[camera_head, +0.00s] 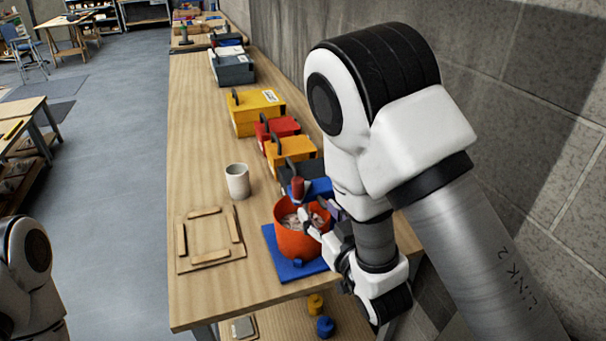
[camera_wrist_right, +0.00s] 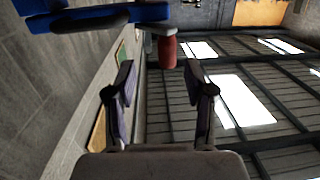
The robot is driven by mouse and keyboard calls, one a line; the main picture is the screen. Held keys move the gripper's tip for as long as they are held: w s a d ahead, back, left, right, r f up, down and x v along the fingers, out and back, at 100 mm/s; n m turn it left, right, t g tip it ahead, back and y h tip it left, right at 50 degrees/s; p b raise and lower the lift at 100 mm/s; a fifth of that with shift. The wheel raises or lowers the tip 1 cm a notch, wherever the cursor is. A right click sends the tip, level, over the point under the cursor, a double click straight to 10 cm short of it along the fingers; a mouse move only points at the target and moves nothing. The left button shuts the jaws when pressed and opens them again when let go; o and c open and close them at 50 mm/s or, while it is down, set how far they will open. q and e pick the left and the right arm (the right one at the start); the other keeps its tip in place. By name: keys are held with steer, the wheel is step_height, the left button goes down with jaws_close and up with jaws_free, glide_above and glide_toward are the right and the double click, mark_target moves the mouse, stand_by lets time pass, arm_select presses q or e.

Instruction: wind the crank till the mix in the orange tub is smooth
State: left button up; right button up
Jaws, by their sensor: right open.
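The orange tub (camera_head: 291,243) stands on a blue base plate (camera_head: 276,262) near the table's front right. A lumpy, pale pinkish mix (camera_head: 290,220) shows in it, partly hidden. The crank's red handle (camera_head: 297,188) stands upright above the tub's back rim. My right gripper (camera_head: 332,211) is at the tub's right side, close to the handle, its fingers partly hidden by my arm. In the right wrist view the open gripper (camera_wrist_right: 158,82) points at the red handle (camera_wrist_right: 167,52), which lies just past the fingertips, roughly between them. My left gripper is out of view.
A white cup (camera_head: 237,181) stands left of the tub. A wooden frame of strips (camera_head: 209,257) lies at the table's front left. Yellow, red and grey toolboxes (camera_head: 257,111) line the table's right side, by the grey wall (camera_head: 540,120).

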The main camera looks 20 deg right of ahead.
mark_target(300, 183)
steer(key=shift+t, duration=0.3)
steer(key=w+b, duration=0.1)
steer(key=b, duration=0.1)
steer(key=w+a+r+b, duration=0.1)
steer(key=b, duration=0.1)
steer(key=w+b, duration=0.1)
steer(key=w, duration=0.1)
steer(key=shift+w+a+r+b, duration=0.1)
steer(key=shift+a+r+b, duration=0.15)
steer(key=shift+b, duration=0.15)
steer(key=w+r+p, duration=0.1)
steer(key=p, duration=0.1)
steer(key=shift+w+a+r+p, duration=0.1)
steer(key=shift+w+r+p, duration=0.15)
steer(key=shift+w+p, duration=0.1)
steer(key=shift+w+f+p, duration=0.1)
steer(key=shift+w+p, duration=0.2)
steer(key=shift+w, duration=0.75)
steer(key=shift+w+a+f, duration=0.1)
steer(key=shift+w+f, duration=0.1)
steer(key=shift+w, duration=0.25)
steer(key=shift+s, duration=0.15)
jaws_close()
